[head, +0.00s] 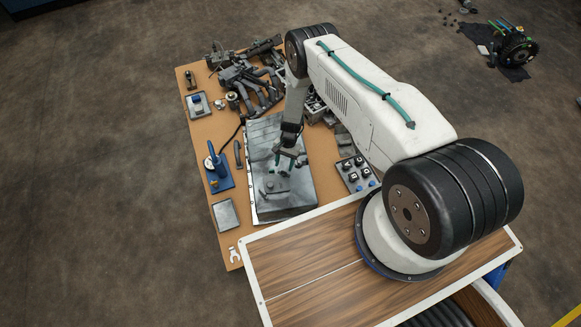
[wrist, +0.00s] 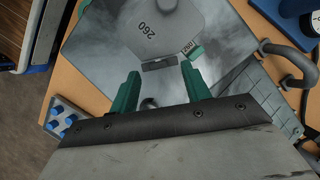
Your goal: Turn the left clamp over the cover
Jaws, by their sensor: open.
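A grey metal plate (head: 265,135) lies on the bench, with a lighter cover (wrist: 165,27) marked "260" on it in the wrist view. A small dark tab (wrist: 160,64) sits at the cover's near edge, and a green-and-white tag (wrist: 193,50) lies at its corner. A small round grey part (wrist: 150,102) shows between the fingers. I cannot tell for certain which part is the left clamp. My gripper (wrist: 160,78) has two green fingers, open and apart, with nothing held. In the head view my gripper (head: 283,163) is low over the plate's near half.
A blue stand (head: 217,176) and a small grey tray (head: 225,214) lie left of the plate. Grey machine parts (head: 262,85) crowd the bench's far end.

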